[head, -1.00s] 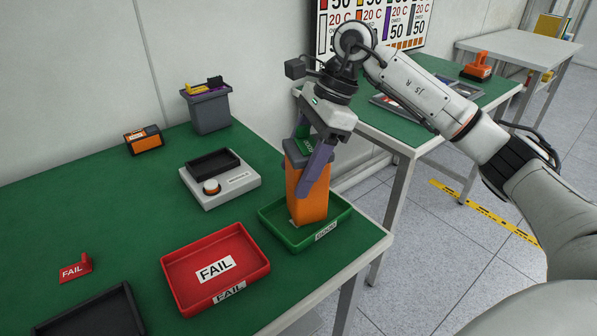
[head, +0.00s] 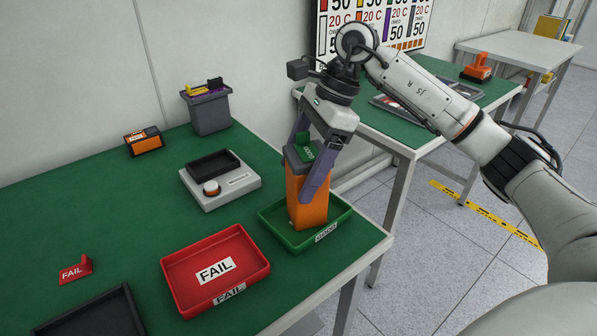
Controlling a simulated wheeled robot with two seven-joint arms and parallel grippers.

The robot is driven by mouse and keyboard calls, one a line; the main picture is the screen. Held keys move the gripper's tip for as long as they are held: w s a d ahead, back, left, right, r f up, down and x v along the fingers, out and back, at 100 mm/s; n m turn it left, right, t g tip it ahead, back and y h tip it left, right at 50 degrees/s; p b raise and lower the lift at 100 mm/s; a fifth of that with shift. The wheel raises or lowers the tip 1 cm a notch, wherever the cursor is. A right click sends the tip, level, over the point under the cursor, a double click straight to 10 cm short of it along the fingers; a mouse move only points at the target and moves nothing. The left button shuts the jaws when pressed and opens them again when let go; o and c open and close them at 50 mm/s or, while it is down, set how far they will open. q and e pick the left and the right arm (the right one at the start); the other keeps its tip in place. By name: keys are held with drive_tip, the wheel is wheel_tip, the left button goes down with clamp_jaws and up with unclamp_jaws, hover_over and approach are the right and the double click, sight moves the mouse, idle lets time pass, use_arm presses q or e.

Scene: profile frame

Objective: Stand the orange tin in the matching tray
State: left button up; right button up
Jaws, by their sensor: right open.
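The orange tin (head: 308,203) with a dark grey top stands upright in the green tray (head: 270,220) at the table's right corner. A green tag (head: 306,152) sits on the tin's top. My right gripper (head: 308,187) is open, its purple fingers pointing down on either side of the tin's upper part. The far finger is partly hidden by the tin. My left gripper is out of view.
A red FAIL tray (head: 250,258) lies just left of the green tray. A scale-like device (head: 242,187) with a black dish, an orange-black box (head: 145,141) and a grey bin (head: 208,114) stand behind. A red FAIL marker (head: 76,269) and black tray (head: 100,312) lie at the left.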

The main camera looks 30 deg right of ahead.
drive_tip(key=p+v, duration=0.1)
drive_tip(key=v, duration=0.9)
drive_tip(key=shift+d+r, duration=0.15)
drive_tip(key=shift+r, duration=0.2)
drive_tip(key=shift+s+d+r, duration=0.1)
drive_tip(key=shift+r, duration=0.05)
drive_tip(key=shift+r, duration=0.1)
